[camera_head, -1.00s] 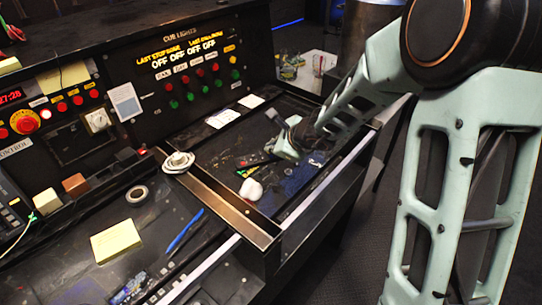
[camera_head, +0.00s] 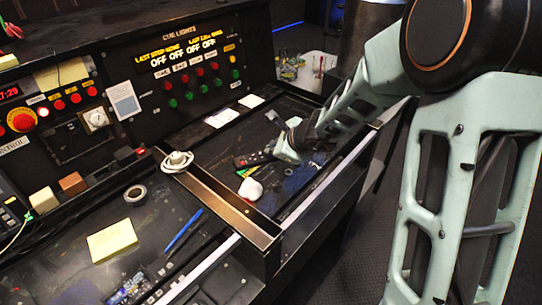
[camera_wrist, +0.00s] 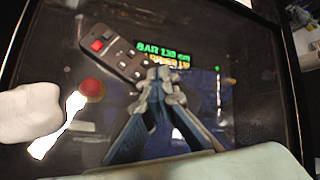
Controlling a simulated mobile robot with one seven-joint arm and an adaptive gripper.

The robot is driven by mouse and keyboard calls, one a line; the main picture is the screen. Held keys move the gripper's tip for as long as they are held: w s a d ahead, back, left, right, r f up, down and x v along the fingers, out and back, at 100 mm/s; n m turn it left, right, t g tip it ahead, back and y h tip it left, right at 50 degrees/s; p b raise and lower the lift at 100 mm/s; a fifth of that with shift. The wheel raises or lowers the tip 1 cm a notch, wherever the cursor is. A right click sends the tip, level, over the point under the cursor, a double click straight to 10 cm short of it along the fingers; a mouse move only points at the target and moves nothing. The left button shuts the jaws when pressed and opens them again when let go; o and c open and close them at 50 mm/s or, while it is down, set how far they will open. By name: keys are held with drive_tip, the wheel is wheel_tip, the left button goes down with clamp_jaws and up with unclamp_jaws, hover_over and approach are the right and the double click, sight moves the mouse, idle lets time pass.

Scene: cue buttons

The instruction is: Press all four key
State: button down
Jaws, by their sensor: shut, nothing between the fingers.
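The cue light panel (camera_head: 193,75) stands upright at the back of the desk in the head view. It has red buttons (camera_head: 200,69) in a row, green buttons (camera_head: 205,91) below, and lit labels reading OFF above them. My gripper (camera_head: 286,146) is low over the right desk section, in front of the panel and apart from its buttons. In the wrist view my gripper (camera_wrist: 158,75) is shut and empty, its tips close to a dark remote (camera_wrist: 117,55) with a red button. Whether the tips touch the remote cannot be told.
A white lumpy object (camera_head: 250,189) lies near my gripper. A dark metal divider (camera_head: 222,199) with a white coiled cable (camera_head: 177,160) crosses the desk. A yellow notepad (camera_head: 112,241), blue pen (camera_head: 184,230) and tape roll (camera_head: 135,193) lie left. A red emergency knob (camera_head: 22,122) sits far left.

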sight(272, 157)
drive_tip(key=shift+f, duration=0.2)
drive_tip(key=shift+r, duration=0.1)
drive_tip(key=shift+r+p, duration=0.35)
drive_tip(key=shift+r, duration=0.3)
wheel_tip(272, 157, up, 5)
drive_tip(key=p, duration=0.4)
idle(0.3)
idle(0.5)
